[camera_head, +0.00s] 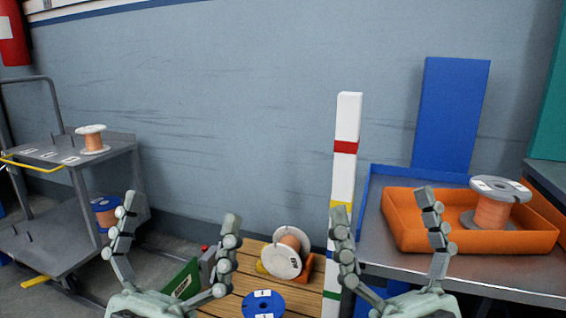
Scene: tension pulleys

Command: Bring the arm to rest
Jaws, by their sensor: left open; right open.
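My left gripper (180,236) is at the lower left, with its fingers spread wide and nothing between them. My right gripper (385,232) is at the lower right, also spread wide and empty. Both point upward in the head view. Behind and between them, a white-flanged spool with copper-coloured winding (287,256) lies tilted on a wooden slatted surface (246,262). A blue spool (263,305) is at the bottom edge, partly cut off. Neither gripper appears to hold anything.
A grey cart (120,145) at left carries a copper spool (92,139), with a blue spool (105,212) lower. A striped post (346,140) stands mid-right. An orange tray (408,226) with a grey-flanged spool (492,205) sits on the right metal table (500,277).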

